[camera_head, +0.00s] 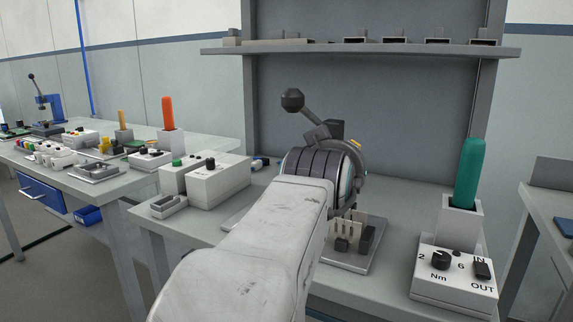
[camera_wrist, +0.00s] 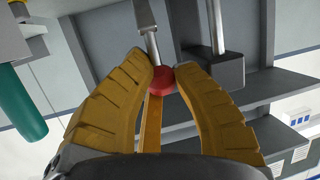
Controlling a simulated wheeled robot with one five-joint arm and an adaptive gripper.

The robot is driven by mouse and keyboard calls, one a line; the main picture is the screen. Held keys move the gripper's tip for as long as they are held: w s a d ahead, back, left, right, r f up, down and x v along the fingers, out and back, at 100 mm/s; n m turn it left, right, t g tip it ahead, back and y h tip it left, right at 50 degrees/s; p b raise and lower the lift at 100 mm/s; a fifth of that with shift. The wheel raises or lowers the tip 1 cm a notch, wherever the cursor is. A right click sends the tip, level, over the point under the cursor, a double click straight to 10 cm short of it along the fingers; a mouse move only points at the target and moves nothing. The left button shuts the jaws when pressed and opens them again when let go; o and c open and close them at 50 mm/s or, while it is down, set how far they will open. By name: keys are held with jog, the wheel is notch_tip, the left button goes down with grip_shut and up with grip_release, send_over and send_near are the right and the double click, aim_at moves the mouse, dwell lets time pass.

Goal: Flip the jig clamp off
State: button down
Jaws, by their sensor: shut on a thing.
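In the wrist view, my gripper (camera_wrist: 175,78) has its two yellow fingers closed around a red knob (camera_wrist: 175,80) on the end of a metal rod (camera_wrist: 147,28). I take this to be the jig clamp's handle; its base is out of that view. In the head view my wrist hides the fingertips and the knob. A dark lever with a ball end (camera_head: 292,100) rises above my wrist.
A torque driver with a teal handle (camera_head: 469,172) stands in a holder on the Nm box (camera_head: 453,277) to the right. White boxes (camera_head: 219,181) stand left of my arm. A shelf (camera_head: 370,51) spans the back. Another metal rod with a dark block (camera_wrist: 217,70) is close beside my fingers.

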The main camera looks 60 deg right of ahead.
jog(key=shift+f, duration=0.1)
jog(key=c, duration=1.3)
grip_release()
jog(key=shift+w+d, duration=0.1)
jog(key=shift+w, duration=0.05)
jog(key=o, duration=0.3)
jog(key=shift+v, duration=4)
jog(key=shift+c, duration=0.4)
